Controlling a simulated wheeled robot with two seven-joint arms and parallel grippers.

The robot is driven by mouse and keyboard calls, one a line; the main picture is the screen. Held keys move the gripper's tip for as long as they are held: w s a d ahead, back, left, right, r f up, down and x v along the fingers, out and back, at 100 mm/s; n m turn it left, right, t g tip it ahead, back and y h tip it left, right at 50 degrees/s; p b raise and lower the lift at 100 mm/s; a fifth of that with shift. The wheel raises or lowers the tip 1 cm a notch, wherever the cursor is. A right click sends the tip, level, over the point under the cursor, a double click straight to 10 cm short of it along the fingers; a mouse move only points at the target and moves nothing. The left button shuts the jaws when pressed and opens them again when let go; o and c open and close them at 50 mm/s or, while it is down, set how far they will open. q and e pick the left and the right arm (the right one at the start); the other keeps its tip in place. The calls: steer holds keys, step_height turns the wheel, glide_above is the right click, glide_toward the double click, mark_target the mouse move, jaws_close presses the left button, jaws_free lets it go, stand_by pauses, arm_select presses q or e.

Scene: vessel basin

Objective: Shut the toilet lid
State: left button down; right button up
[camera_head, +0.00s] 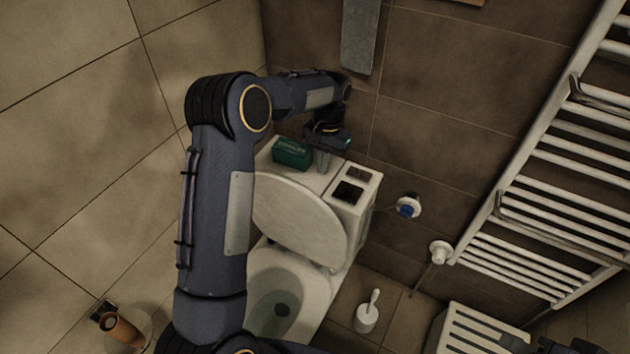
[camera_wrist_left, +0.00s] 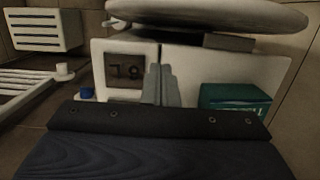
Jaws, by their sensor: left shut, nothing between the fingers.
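The toilet lid (camera_head: 297,219) is a pale oval. It stands raised, leaning back toward the cistern (camera_head: 327,178), and the open bowl (camera_head: 277,300) shows below it. In the left wrist view the lid (camera_wrist_left: 215,12) spans the top edge, beyond the cistern top (camera_wrist_left: 190,70). My left gripper (camera_head: 323,160) is over the cistern top, behind the lid, with its fingers shut and empty. Its fingertips (camera_wrist_left: 161,82) show in the left wrist view between the flush panel and a green box. I cannot tell whether they touch the cistern.
The green box (camera_head: 292,152) stands on the cistern, left of my left gripper. The flush panel (camera_head: 349,190) is to its right. A toilet brush (camera_head: 367,312) stands on the floor beside the toilet. A white towel radiator (camera_head: 545,220) is on the right wall.

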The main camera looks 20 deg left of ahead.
arm_select(q)
steer(key=shift+s+a+f+p, duration=0.1)
steer(key=shift+s+f+p, duration=0.2)
steer(key=shift+s+f, duration=0.65)
steer(key=shift+s+a+f+p, duration=0.1)
steer(key=shift+s+f+p, duration=0.15)
steer(key=shift+s+f, duration=0.7)
steer(key=shift+s+r, duration=0.3)
